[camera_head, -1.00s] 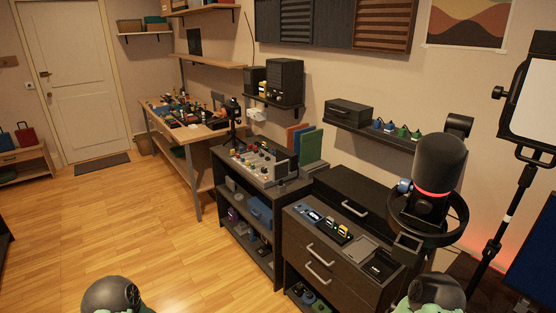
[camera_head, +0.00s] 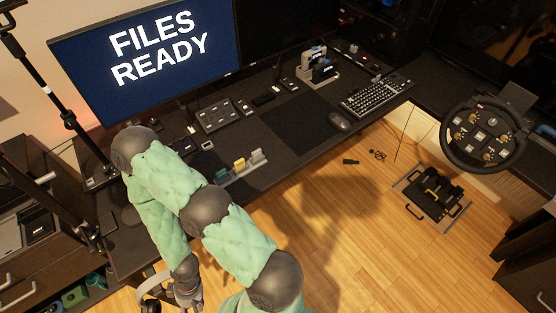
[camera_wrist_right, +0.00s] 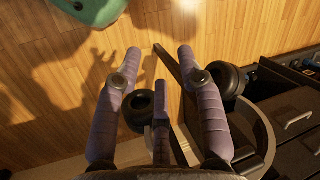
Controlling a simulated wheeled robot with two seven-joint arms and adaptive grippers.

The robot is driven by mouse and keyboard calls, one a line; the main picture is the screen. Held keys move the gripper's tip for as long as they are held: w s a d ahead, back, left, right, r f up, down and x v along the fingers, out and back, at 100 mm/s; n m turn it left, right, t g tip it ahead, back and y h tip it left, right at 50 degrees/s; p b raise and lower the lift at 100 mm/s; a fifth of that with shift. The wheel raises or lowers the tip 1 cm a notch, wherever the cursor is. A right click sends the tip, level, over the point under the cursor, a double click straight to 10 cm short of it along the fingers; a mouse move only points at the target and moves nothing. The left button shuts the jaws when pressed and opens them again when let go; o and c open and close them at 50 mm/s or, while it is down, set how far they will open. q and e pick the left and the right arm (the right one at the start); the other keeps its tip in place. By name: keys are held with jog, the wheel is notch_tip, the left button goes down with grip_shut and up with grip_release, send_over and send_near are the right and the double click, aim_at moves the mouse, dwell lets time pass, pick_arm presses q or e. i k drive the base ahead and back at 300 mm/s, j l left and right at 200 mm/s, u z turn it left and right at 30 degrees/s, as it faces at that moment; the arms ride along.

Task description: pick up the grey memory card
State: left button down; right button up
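In the head view, a small rack (camera_head: 246,172) near the desk's front edge bears small upright pieces: one teal (camera_head: 222,175), one yellow (camera_head: 239,163) and one grey (camera_head: 257,155). The grey piece may be the grey memory card; it is too small to be sure. My right arm crosses the left part of the view. My right gripper (camera_head: 187,294) hangs at the bottom left, below the desk's front edge and away from the rack. In the right wrist view its purple fingers (camera_wrist_right: 158,62) are spread, with nothing seen held. My left gripper is not in view.
Headphones (camera_head: 152,288) are close by my right gripper; they also show in the right wrist view (camera_wrist_right: 228,80). The desk carries a monitor (camera_head: 160,60), keyboard (camera_head: 375,94), mouse (camera_head: 339,121) and small devices. A steering wheel (camera_head: 486,136) and pedals (camera_head: 432,193) are at right.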

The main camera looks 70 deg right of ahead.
aim_at(255, 155)
jog(key=i+z, duration=0.15)
jog(key=z, duration=2.1)
